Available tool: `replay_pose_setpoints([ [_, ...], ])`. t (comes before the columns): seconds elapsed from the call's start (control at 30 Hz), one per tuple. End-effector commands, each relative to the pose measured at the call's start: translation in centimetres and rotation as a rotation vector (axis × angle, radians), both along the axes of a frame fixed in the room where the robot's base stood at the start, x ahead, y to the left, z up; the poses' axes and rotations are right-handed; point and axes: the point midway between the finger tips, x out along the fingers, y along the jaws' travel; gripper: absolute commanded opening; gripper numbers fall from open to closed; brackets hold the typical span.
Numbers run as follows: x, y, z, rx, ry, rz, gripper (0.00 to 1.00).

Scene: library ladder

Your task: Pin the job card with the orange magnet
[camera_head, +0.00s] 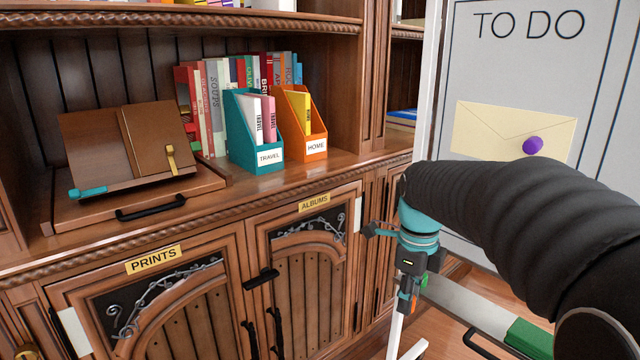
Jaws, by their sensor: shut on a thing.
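My gripper (411,295) hangs fingers down left of the whiteboard's lower part, below its teal wrist ring. It is shut on a small orange thing, which looks like the orange magnet (404,302); the fingers hide most of it. The whiteboard (545,62) stands at the right with "TO DO" at the top. A cream envelope (484,130) is on it, with a purple magnet (533,146) on its right part. I cannot make out a separate job card; my arm hides much of the board's lower part.
A pale ledge (455,304) runs below the board and a green block (529,338) is at its right. At the left, a wooden cabinet has a book stand (130,142), a teal file box (240,135) and an orange file box (312,144) on its counter.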

Motion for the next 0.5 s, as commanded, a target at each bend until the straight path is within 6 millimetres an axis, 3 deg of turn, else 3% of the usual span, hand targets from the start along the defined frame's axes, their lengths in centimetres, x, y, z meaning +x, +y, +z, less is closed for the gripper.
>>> replay_pose_setpoints([
  [0.27,2.4,-0.1,-0.3,0.0,0.001,0.446,0.05],
  [0.5,4.5,-0.2,-1.9,0.001,0.004,0.836,0.05],
])
